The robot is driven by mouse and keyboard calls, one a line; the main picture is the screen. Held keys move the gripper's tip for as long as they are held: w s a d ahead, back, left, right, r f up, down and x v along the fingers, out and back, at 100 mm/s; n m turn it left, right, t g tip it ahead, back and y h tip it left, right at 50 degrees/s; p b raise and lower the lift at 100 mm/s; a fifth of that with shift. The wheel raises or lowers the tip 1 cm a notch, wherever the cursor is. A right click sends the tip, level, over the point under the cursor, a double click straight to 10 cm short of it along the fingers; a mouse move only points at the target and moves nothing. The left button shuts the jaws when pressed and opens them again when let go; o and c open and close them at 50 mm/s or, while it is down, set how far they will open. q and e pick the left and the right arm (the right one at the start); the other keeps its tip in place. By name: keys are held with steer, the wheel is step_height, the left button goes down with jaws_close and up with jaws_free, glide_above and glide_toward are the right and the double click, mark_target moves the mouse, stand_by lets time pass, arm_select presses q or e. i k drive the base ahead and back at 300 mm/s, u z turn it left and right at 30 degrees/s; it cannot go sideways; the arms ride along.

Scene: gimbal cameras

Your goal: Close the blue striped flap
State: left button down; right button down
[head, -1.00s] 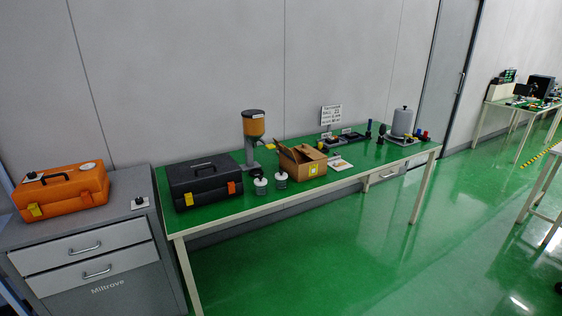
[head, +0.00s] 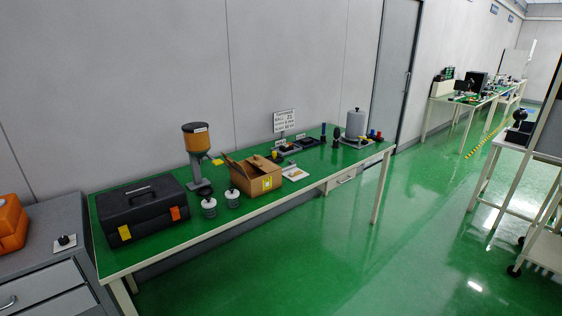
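An open brown cardboard box (head: 258,178) stands on the green-topped table (head: 330,163), with a yellow label on its front. At least one flap (head: 232,164) sticks up on its left side. I cannot make out blue stripes on any flap at this distance. Neither of my grippers is in view.
A black toolbox (head: 143,208), a dispenser with an orange hopper (head: 197,145) and two weight-like cylinders (head: 209,207) stand left of the box. A sign (head: 284,121) and a grey canister (head: 355,124) are farther right. Green floor (head: 330,260) in front of the table is clear.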

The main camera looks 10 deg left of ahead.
mark_target(228, 160)
steer(key=z, duration=0.5)
steer(key=i, duration=1.5)
steer(key=u, duration=0.4)
